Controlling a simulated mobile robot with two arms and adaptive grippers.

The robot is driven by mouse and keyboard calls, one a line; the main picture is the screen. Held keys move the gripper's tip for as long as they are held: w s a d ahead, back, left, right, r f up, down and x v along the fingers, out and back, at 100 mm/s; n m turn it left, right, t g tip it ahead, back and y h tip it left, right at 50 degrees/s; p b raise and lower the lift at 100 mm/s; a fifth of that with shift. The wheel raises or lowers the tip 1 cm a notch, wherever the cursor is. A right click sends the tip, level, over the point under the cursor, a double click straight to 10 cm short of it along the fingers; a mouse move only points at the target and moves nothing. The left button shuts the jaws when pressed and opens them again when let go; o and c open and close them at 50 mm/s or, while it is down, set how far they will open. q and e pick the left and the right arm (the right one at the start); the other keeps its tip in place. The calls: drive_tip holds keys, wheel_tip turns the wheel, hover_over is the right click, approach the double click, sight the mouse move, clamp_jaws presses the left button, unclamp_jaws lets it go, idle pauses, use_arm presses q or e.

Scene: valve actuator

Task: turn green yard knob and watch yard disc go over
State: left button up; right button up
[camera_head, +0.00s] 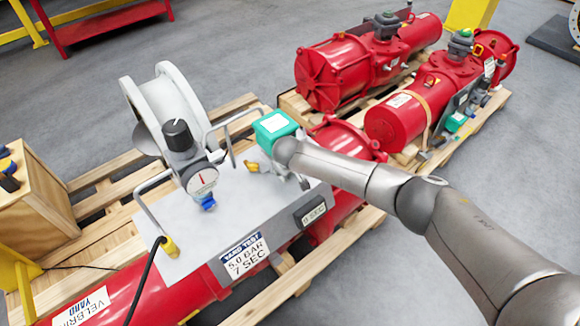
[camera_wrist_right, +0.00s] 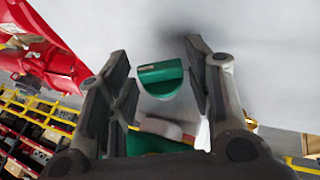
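The green knob (camera_wrist_right: 160,78) stands on a pale grey surface in the right wrist view. My right gripper (camera_wrist_right: 158,85) is open, with a finger on each side of the knob and visible gaps to it. In the head view my right arm reaches over the grey test panel (camera_head: 245,215); its gripper and the knob are mostly hidden there. A pale ring-shaped valve body (camera_head: 180,90) stands at the back of the panel, with a dark grey disc (camera_head: 146,139) partly visible in it. My left gripper is not in view.
A black knob (camera_head: 177,135), a dial gauge (camera_head: 201,181) and metal handles stand on the panel. A green box with a white top (camera_head: 275,125) sits beside my right wrist. Red actuators (camera_head: 335,72) lie on pallets behind. A wooden box (camera_head: 35,200) is at left.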

drive_tip(key=c, duration=0.6)
drive_tip(key=shift+a+t+h, duration=0.1)
drive_tip(key=shift+t+h, duration=0.2)
drive_tip(key=shift+h, duration=0.2)
drive_tip(key=o, duration=1)
drive_tip(key=shift+v, duration=6)
drive_tip(key=shift+s+f, duration=0.1)
